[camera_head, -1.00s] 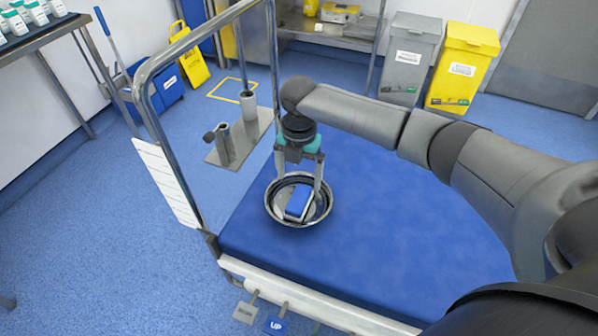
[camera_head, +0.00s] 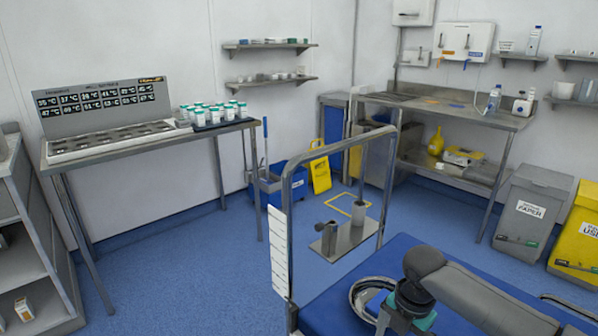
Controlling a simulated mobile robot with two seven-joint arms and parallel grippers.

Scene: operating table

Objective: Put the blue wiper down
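A round metal bowl (camera_head: 362,291) sits on the blue table top at the lower right of the head view, partly covered by my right arm. My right gripper (camera_head: 383,322) points down at the bowl, low in the picture. Its fingers are mostly hidden or cut off, so its opening does not show. The blue wiper cannot be made out clearly now; the inside of the bowl is largely hidden by the gripper. My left gripper is not in view.
The blue table top (camera_head: 335,310) has a metal rail (camera_head: 288,200) at its left end. A metal stand (camera_head: 345,238) is behind it. A steel table (camera_head: 130,146) with several bottles (camera_head: 208,113) stands at left. Grey (camera_head: 530,210) and yellow (camera_head: 580,235) bins stand right. Open floor lies between.

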